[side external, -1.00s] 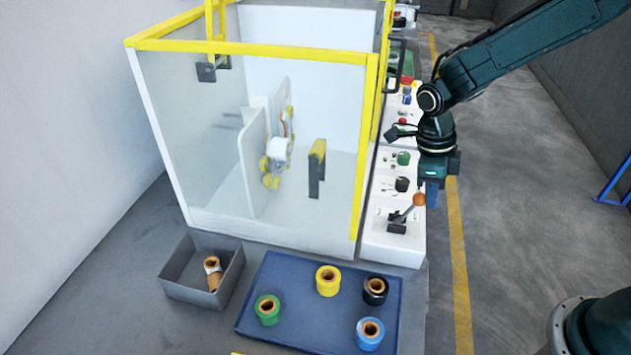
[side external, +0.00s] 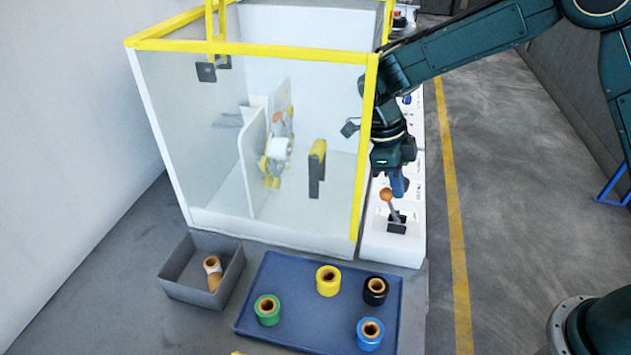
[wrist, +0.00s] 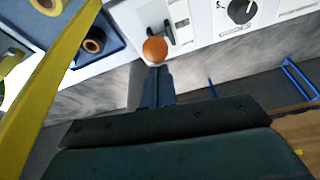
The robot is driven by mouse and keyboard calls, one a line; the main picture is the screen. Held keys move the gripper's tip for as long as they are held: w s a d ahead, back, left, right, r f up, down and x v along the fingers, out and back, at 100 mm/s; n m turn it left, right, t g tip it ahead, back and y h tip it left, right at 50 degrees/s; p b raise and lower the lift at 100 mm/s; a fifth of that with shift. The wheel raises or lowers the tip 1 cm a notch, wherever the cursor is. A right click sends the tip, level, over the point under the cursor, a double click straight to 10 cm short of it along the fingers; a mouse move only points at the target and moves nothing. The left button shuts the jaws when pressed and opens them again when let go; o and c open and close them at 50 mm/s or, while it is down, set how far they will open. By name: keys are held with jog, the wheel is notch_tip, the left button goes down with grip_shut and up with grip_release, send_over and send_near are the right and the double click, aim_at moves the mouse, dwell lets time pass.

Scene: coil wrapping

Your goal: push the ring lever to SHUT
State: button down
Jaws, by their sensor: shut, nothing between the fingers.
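The ring lever (side external: 394,210) stands at the near end of the white control panel. Its orange knob (side external: 386,194) leans left, toward the enclosure, above a dark base (side external: 397,223). Its labels are too small to read. My gripper (side external: 399,190) is shut and empty, with its blue fingers just right of the knob. In the wrist view the knob (wrist: 154,49) sits right at the tips of my gripper (wrist: 155,72); I cannot tell whether they touch. The wrapping ring (side external: 278,145) stands inside the enclosure, with a white roll on it.
The yellow-framed clear enclosure (side external: 371,150) stands close left of my gripper. A blue tray (side external: 300,308) with several tape rolls and a grey bin (side external: 175,283) lie in front. A black knob (wrist: 240,10) is farther along the panel.

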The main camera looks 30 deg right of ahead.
jog(key=shift+w+a, duration=0.15)
jog(key=shift+w, duration=0.05)
dwell(0.4)
jog(key=shift+w+a+r, duration=0.15)
jog(key=shift+w+r, duration=0.05)
jog(key=shift+r, duration=0.45)
notch_tip(320, 180, up, 8)
jog(key=shift+r, duration=0.25)
